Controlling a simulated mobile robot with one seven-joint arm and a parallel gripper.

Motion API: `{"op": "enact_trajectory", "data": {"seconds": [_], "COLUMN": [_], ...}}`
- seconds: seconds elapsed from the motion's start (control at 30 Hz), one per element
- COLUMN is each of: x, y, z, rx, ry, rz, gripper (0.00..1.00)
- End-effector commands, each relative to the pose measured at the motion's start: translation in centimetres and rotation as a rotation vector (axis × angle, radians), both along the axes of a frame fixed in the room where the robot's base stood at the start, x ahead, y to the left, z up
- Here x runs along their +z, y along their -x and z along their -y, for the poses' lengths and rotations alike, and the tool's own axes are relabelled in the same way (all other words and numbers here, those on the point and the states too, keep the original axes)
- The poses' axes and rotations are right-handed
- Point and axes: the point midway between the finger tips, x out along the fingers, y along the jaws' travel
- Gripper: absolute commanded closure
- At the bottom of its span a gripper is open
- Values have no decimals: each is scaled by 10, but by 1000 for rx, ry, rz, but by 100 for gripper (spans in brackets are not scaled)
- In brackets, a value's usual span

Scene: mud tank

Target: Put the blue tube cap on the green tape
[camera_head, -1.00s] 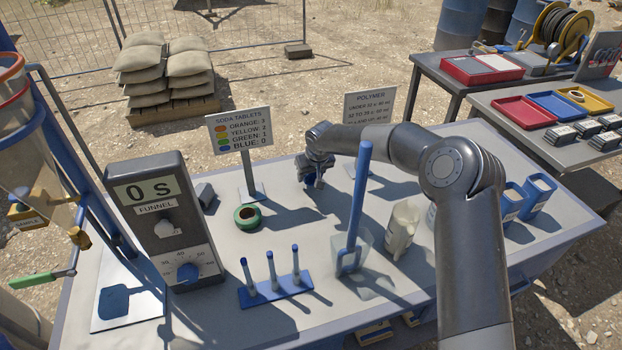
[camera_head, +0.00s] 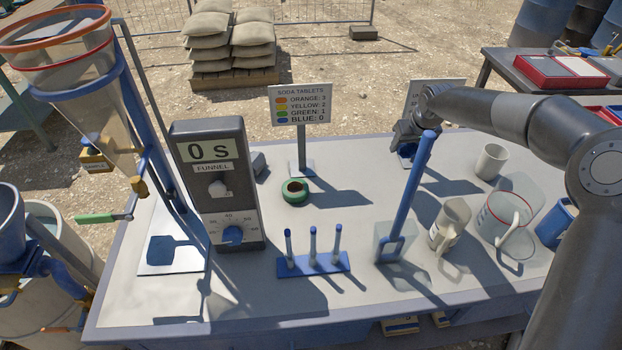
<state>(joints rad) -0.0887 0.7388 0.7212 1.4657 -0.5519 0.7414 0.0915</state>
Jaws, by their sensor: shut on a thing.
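The green tape (camera_head: 295,192) is a roll lying flat on the table, right of the timer box and in front of the soda tablets sign. Its middle hole is open to view. My gripper (camera_head: 405,147) is well to the right of the tape, above the table's back part and in front of the polymer sign. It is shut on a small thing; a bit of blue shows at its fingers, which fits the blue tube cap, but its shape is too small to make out. The blue paddle partly covers that spot.
A blue tube rack (camera_head: 313,264) stands in front of the tape. A tall blue paddle (camera_head: 408,190) stands in a clear beaker. Mugs and jugs stand at right. Table between tape and paddle is clear.

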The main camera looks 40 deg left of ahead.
Motion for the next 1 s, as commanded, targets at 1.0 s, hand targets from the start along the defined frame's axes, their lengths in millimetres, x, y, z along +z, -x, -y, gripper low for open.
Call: {"op": "enact_trajectory", "data": {"seconds": [1.0], "x": [35], "y": [186], "z": [-188], "rx": [295], "ry": [-11], "rz": [9], "gripper": [68]}}
